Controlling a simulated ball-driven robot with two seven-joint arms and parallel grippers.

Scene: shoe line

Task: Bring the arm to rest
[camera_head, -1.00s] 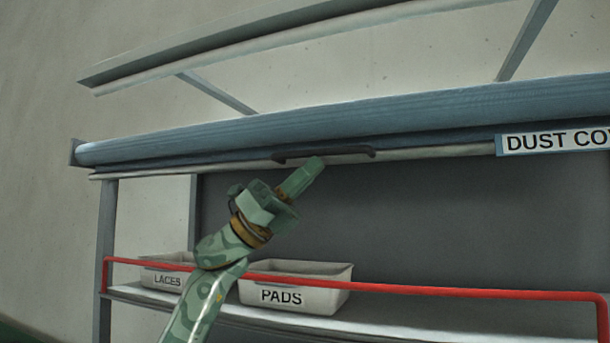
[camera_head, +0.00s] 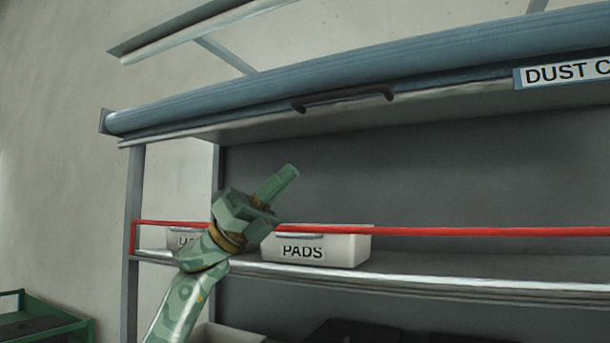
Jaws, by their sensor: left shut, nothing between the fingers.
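My left gripper (camera_head: 289,174) shows in the head view, shut and empty. It points up and to the right in front of the shelf's dark back. It is below the dark handle (camera_head: 343,98) of the rolled blue dust cover (camera_head: 330,85) and apart from it. The cover is rolled up along the top of the shelf, with a sign at the right that reads "DUST C" before the edge cuts it off. My right gripper is not in view.
A white bin marked PADS (camera_head: 340,247) stands on the shelf (camera_head: 420,281). My arm partly hides the laces bin (camera_head: 179,240) to its left. A red rail (camera_head: 450,232) runs across the shelf front. A green crate (camera_head: 50,322) is at the lower left.

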